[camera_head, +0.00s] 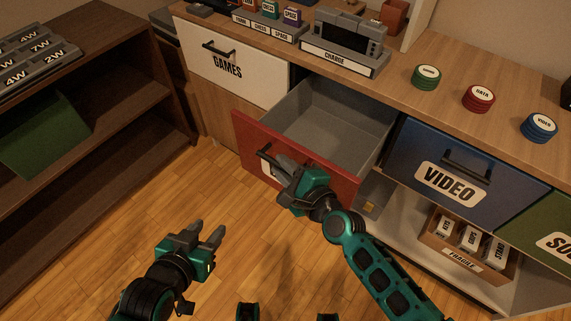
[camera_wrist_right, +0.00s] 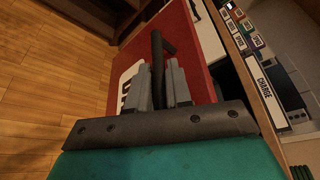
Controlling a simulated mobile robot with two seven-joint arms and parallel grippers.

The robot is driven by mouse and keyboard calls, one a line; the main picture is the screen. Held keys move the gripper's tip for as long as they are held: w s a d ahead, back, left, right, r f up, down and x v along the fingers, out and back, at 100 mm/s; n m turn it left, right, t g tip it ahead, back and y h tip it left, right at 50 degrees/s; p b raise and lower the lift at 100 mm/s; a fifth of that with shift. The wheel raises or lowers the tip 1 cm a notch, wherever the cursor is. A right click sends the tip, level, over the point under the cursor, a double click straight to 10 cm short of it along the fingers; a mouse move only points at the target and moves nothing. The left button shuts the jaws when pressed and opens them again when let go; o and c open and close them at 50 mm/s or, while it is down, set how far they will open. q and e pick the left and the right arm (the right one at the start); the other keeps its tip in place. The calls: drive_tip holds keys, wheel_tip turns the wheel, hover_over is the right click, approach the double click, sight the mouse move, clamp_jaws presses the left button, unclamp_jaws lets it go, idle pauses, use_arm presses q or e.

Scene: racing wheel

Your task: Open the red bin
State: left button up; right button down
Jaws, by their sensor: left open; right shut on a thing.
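The red bin (camera_head: 333,172) is a drawer with a red front and a grey inside. In the head view it stands pulled out from the cabinet, and its empty-looking interior shows. My right gripper (camera_head: 283,172) is shut on the bin's black handle (camera_wrist_right: 157,60) at the red front. In the right wrist view the two grey fingers lie on either side of the handle, and a white label on the front is partly hidden. My left gripper (camera_head: 207,233) is open and empty above the wooden floor, left of and nearer than the bin.
A white GAMES drawer (camera_head: 235,65) is left of the red bin; a blue VIDEO drawer (camera_head: 466,172) and a green one (camera_head: 540,235) are right. Dark shelves (camera_head: 110,120) stand left. Floor between is clear.

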drive_tip(key=c, duration=1.4)
unclamp_jaws()
drive_tip(key=shift+s+d, duration=0.15)
drive_tip(key=shift+s, duration=0.05)
use_arm(q)
drive_tip(key=shift+s+a+r+p, duration=0.15)
drive_tip(key=shift+a+r+p, duration=0.05)
drive_tip(key=shift+p, duration=0.45)
use_arm(e)
drive_tip(key=v, duration=1.2)
drive_tip(key=shift+r, duration=0.2)
use_arm(q)
drive_tip(key=shift+r, duration=0.15)
use_arm(e)
drive_tip(key=shift+s, duration=0.15)
